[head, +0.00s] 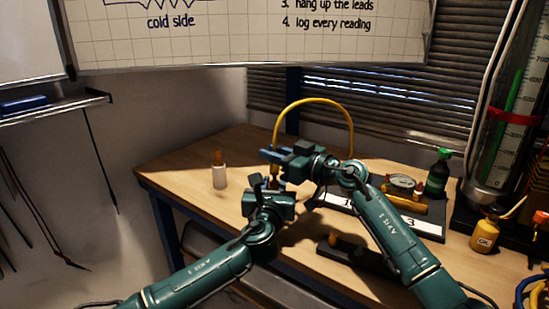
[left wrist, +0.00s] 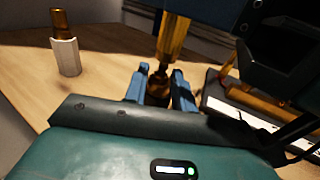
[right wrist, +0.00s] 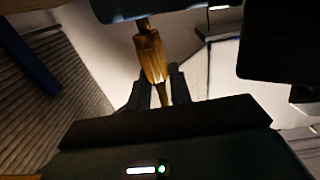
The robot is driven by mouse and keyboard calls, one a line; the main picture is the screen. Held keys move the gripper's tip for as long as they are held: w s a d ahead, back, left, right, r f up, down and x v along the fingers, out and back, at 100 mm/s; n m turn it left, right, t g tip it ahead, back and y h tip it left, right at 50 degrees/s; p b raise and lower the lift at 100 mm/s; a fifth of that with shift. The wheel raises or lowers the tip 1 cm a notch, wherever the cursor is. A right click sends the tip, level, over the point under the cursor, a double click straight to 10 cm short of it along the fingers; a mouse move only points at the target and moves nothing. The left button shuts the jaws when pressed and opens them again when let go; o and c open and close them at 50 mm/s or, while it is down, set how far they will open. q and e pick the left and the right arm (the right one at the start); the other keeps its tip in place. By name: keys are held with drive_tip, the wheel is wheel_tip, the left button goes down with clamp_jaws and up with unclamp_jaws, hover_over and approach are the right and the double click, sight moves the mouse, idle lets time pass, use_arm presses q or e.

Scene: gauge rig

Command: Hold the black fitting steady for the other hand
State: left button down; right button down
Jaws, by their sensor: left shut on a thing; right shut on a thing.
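My left gripper (head: 264,186) is low over the table, its blue fingers shut on the black fitting (left wrist: 158,80), which shows as a small dark piece between the fingertips in the left wrist view. A brass piece (left wrist: 172,38) stands directly above the fitting and appears to meet it; the exact contact is partly hidden. My right gripper (head: 274,156) is just above the left one, shut on the brass piece, which also shows in the right wrist view (right wrist: 152,55). A yellow hose (head: 312,101) arches up behind the right gripper.
A white holder (head: 219,178) with a brass top stands left of the grippers.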

use_arm(q)
drive_tip(key=shift+f, duration=0.1)
use_arm(e)
drive_tip(key=shift+r, duration=1.8)
use_arm(q)
drive_tip(key=c, duration=1.1)
unclamp_jaws()
drive_tip(key=s, duration=0.4)
drive_tip(key=s+a, duration=0.1)
drive_tip(key=s, duration=0.7)
drive_tip(key=shift+a, duration=0.3)
wheel_tip(320, 180, up, 7)
drive_tip(key=p, duration=0.8)
use_arm(e)
wheel_tip(320, 180, up, 8)
drive_tip(key=shift+r, duration=0.25)
